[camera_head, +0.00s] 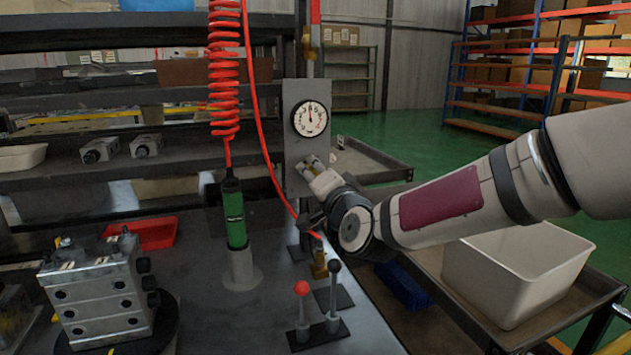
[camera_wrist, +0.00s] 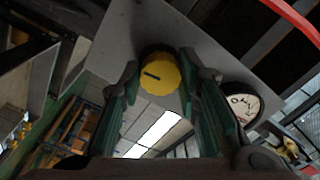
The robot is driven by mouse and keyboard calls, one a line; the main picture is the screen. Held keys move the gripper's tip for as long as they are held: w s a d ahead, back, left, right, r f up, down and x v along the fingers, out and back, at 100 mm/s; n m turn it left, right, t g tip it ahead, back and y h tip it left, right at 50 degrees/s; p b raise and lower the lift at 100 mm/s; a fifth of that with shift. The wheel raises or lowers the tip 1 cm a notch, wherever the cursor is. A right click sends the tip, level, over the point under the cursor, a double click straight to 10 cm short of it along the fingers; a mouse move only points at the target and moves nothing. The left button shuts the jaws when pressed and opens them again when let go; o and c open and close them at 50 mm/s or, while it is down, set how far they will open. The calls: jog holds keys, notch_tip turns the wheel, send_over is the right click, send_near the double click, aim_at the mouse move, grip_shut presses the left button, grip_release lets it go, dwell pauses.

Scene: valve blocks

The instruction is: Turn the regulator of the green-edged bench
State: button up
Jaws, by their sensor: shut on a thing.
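The regulator is a round yellow knob (camera_wrist: 160,74) with a dark mark on its face, on a grey panel (camera_wrist: 208,62) in the wrist view. My gripper (camera_head: 318,172) is at the panel just below the round white gauge (camera_head: 310,119) in the head view. In the wrist view its green-padded fingers stand on both sides of the knob, shut on it. The knob itself is hidden behind my gripper in the head view. The gauge needle points about straight up. The dark bench top (camera_head: 205,290) is in front; I cannot make out a green edge on it.
A red coiled hose (camera_head: 224,75) hangs to a green tool (camera_head: 234,215) left of the panel. Two levers (camera_head: 333,300) stand below my wrist. A metal valve block (camera_head: 98,295) is at left. A white bin (camera_head: 515,272) sits on a cart at right.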

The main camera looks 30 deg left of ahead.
jog(key=shift+f+m, duration=0.1)
jog(key=shift+m, duration=0.5)
jog(key=shift+b, duration=0.3)
jog(key=o, duration=1.2)
jog(key=shift+c, duration=0.2)
jog(key=v, duration=1.2)
